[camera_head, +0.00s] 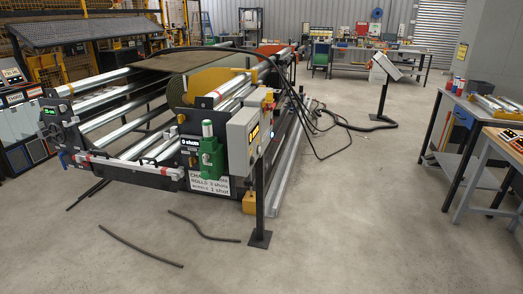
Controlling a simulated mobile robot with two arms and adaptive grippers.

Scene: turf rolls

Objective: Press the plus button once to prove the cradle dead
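The cradle (110,150) is a long frame of silver rollers and black rails, standing left of centre. I cannot make out a plus button; any markings there are too small to read. Neither of my grippers is in view.
A white sign (209,184) hangs low on the cradle. Loose dark strips (140,246) lie on the floor in front, and black cables (330,118) trail to a second pedestal (383,92). Workbenches (476,112) line the right.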

